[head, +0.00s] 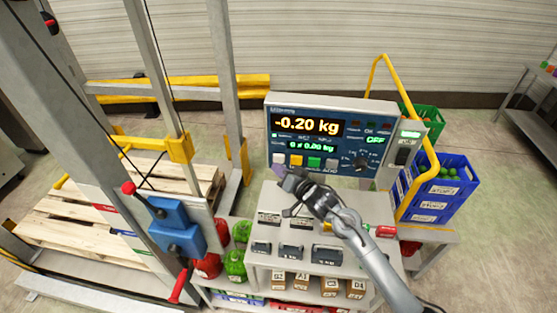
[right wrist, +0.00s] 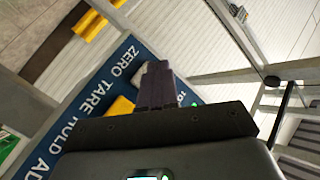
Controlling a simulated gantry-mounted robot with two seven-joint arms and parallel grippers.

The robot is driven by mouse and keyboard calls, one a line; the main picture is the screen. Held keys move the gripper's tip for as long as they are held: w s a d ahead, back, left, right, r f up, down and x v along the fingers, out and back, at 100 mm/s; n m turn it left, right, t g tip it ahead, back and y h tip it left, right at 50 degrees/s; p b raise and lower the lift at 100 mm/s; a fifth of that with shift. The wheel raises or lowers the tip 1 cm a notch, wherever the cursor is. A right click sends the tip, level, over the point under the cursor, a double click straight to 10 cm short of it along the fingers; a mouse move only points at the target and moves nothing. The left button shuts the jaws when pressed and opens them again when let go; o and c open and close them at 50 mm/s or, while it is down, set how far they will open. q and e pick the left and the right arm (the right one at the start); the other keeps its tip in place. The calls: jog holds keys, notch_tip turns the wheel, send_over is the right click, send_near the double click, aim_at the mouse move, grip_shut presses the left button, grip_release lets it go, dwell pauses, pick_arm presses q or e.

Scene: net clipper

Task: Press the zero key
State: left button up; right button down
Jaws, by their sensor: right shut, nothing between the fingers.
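The scale's indicator panel (head: 357,125) stands upright in the head view, its display reading -0.20 kg. Below it is a row of keys: the pale zero key (head: 279,159) at the left, then a yellow key (head: 296,160), a green key (head: 314,162) and a grey one. My right gripper (head: 278,172) is shut and empty, its fingertips just below and in front of the zero key. Contact cannot be told. My left gripper is not in view.
Below the panel is a bench (head: 257,226) with dark labelled weights (head: 291,252). A yellow tube frame (head: 430,160) and a blue crate (head: 440,190) stand at the right. A steel frame and wooden pallets (head: 80,235) are at the left.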

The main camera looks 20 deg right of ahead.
jog(key=shift+w+d, duration=0.1)
jog(key=shift+w, duration=0.05)
dwell(0.6)
jog(key=shift+w+d, duration=0.15)
jog(key=shift+w, duration=0.1)
jog(key=shift+w+d, duration=0.15)
jog(key=shift+w, duration=0.2)
dwell(0.8)
jog(key=shift+s, duration=0.1)
jog(key=shift+s+a+p, duration=0.4)
jog(key=shift+s+p, duration=0.25)
jog(key=shift+p, duration=0.2)
